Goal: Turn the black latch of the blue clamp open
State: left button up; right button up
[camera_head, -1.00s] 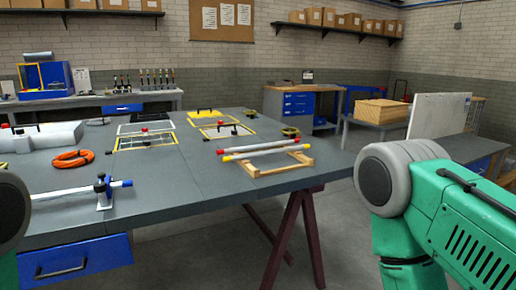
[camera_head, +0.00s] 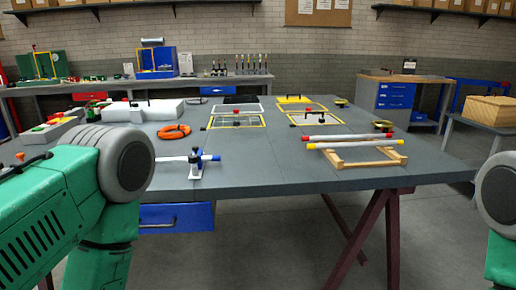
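A small dark blue clamp (camera_head: 195,161) stands upright near the front edge of the grey table, left of the middle of the view. A white bar with a blue end (camera_head: 211,158) runs through or beside it; its left part is hidden behind my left arm. The clamp is too small here to make out the black latch or how it is turned. My green left upper arm fills the lower left, and part of my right arm shows at the right edge. Neither gripper is in view, and nothing of mine visibly touches the clamp.
A blue drawer (camera_head: 177,217) hangs under the table's front edge. An orange coil (camera_head: 174,131) lies behind the clamp. A wooden rack (camera_head: 362,157) with white tubes (camera_head: 352,140) stands to the right. Bare tabletop (camera_head: 262,168) lies between the clamp and rack.

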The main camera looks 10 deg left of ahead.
aim_at(192, 159)
jog(key=u, duration=0.95)
jog(key=i+l, duration=0.15)
jog(key=l, duration=0.15)
jog(key=i+l, duration=0.2)
jog(key=k+l, duration=0.1)
jog(key=k, duration=0.6)
jog(key=l+u, duration=0.05)
